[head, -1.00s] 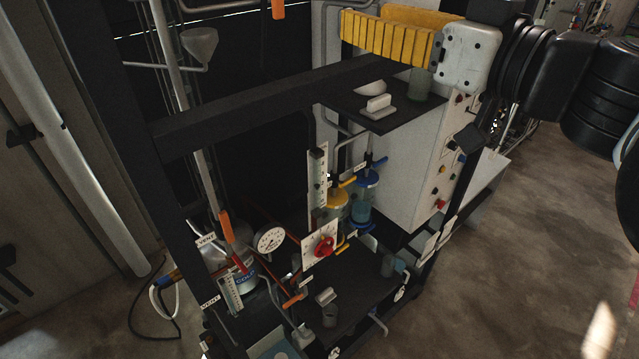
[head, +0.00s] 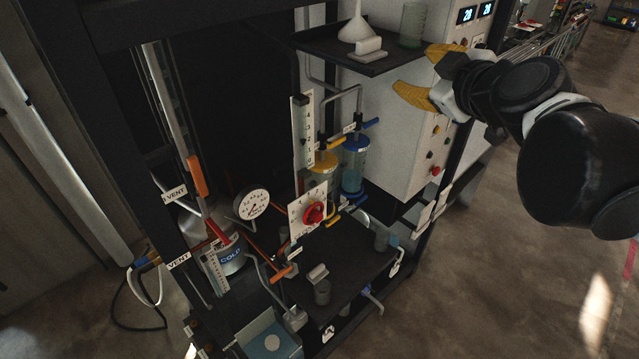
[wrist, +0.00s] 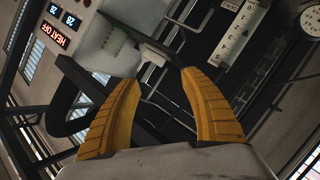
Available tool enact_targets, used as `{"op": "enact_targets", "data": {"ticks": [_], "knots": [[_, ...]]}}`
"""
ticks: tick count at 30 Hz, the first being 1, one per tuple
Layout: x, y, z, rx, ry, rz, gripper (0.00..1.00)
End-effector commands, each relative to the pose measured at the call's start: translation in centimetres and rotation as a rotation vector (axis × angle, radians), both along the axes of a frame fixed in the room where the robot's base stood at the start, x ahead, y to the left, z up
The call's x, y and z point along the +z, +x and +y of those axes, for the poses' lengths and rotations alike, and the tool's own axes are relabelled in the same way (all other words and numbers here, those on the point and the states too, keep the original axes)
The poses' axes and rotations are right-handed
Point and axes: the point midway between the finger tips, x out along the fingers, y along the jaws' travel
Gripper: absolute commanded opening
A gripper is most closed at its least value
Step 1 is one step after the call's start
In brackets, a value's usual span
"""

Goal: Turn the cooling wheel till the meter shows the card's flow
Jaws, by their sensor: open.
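A red knob (head: 314,213) sits on a white dial plate (head: 296,222) low on the rig; it is the only wheel-like control I make out, and its label is unreadable. A tall white scale with numbers (head: 303,135) stands above it. A round gauge (head: 252,204) is to its left; its reading is too small to tell. I cannot identify the flow card. My gripper (head: 414,72) is open and empty, up at the right beside the upper shelf, well apart from the knob. In the wrist view my gripper (wrist: 161,78) shows two spread yellow fingers.
The upper shelf (head: 345,58) holds a funnel (head: 358,28) and a greenish jar (head: 413,25). Yellow- and blue-capped vessels (head: 355,165) stand behind the knob. Red pipe handles and a COLD vessel (head: 232,262) are to the left. A cabinet display (wrist: 46,35) reads HEAT OFF.

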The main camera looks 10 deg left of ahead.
Motion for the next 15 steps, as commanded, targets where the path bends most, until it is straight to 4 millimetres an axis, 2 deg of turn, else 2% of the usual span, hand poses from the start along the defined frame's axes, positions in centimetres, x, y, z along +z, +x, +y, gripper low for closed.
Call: {"op": "enact_targets", "data": {"ticks": [1,3,7,11,15], "knots": [[-4.4,1.6,-1.7,-0.042,-0.115,-0.053,0.52],[-7.2,3.4,-4.0,-0.094,-0.288,-0.141,0.52],[-11.2,5.9,-6.4,-0.152,-0.602,-0.324,0.52],[-14.7,7.3,-6.3,-0.157,-0.908,-0.532,0.52],[-19.7,7.5,-3.2,-0.093,-1.219,-0.774,0.52]]}}
